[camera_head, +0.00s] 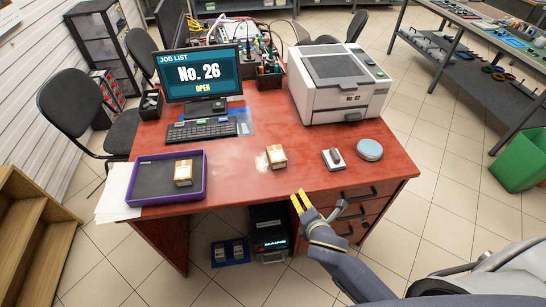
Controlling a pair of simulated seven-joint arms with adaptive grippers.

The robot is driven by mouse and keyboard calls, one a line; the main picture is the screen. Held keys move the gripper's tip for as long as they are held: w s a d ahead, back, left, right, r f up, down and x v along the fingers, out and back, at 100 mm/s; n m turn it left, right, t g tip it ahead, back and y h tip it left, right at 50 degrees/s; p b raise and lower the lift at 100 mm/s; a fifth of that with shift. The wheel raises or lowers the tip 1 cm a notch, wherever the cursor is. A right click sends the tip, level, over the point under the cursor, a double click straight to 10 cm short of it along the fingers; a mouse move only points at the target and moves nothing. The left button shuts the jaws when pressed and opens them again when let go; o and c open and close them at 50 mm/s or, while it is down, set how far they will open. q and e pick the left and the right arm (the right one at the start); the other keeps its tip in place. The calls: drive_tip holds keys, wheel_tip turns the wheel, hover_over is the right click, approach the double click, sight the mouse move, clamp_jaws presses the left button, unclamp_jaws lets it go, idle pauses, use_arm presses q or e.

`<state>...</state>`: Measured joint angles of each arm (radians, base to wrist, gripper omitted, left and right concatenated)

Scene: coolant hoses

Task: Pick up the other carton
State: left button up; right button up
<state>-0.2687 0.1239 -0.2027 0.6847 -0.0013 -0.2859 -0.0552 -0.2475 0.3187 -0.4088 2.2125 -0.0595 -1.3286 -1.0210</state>
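One small brown carton (276,157) with a pale label sits on the red desk near the middle, standing alone. A second, similar carton (183,172) sits in the purple-rimmed tray (140,201) at the desk's left. My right gripper (300,201) has yellow fingertips and is at the desk's front edge, below and right of the middle carton and apart from it in the picture. Nothing shows between its fingertips. They look close together, and I cannot tell whether they are open or shut. My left gripper is not in view.
A grey device (333,158) and a round pale-blue tin (369,150) stand right of the middle carton. A printer (340,85), a keyboard (202,129) and a monitor (201,74) reading "No. 26 OPEN" stand behind.

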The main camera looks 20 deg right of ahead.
wheel_tip(320, 180, up, 7)
drive_tip(key=n+t, duration=0.1)
drive_tip(key=n+t+y, duration=0.2)
drive_tip(key=n, duration=1)
approach(279, 159)
drive_tip(key=x, duration=1.2)
drive_tip(key=shift+w+a+f, duration=0.1)
drive_tip(key=shift+w+f, duration=0.05)
drive_tip(key=shift+w, duration=0.1)
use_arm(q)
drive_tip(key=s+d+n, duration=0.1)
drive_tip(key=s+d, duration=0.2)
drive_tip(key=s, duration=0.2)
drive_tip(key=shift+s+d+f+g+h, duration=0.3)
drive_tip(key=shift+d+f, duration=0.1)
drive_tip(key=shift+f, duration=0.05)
use_arm(e)
drive_tip(key=c, duration=1.3)
